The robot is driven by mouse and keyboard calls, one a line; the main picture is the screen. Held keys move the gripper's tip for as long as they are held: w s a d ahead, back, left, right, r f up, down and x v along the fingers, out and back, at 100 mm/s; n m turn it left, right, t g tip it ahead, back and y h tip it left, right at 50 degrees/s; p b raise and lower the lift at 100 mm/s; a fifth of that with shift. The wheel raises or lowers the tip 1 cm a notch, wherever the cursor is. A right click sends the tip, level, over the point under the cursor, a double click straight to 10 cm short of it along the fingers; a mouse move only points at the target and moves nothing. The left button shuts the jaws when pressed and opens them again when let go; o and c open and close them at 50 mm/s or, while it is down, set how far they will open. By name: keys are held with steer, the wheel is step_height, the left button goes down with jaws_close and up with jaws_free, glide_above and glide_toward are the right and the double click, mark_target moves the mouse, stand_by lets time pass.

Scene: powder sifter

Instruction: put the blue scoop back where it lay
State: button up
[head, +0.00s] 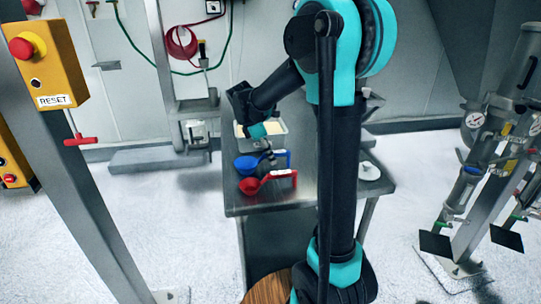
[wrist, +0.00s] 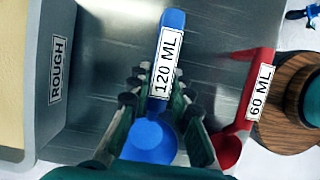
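The blue scoop (wrist: 153,138), labelled 120 ML, has its handle pointing to the top of the wrist view. In the head view, the blue scoop (head: 246,165) is at the metal table, just behind the red scoop (head: 250,186). My gripper (wrist: 160,85) points down over it, with one finger on each side of the handle near the bowl. A narrow gap shows on the left of the handle; contact on the right is unclear. The red scoop, labelled 60 ML, also shows in the wrist view (wrist: 230,148), right of the blue one and apart from my fingers.
A tray (head: 281,127) with pale powder stands at the table's far end; its wall, labelled ROUGH, shows in the wrist view (wrist: 78,75). A white round dish (head: 370,171) lies at the table's right. Bare metal table (head: 300,196) shows near the red scoop.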

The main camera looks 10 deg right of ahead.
steer(key=o, duration=0.3)
steer(key=shift+o, duration=0.2)
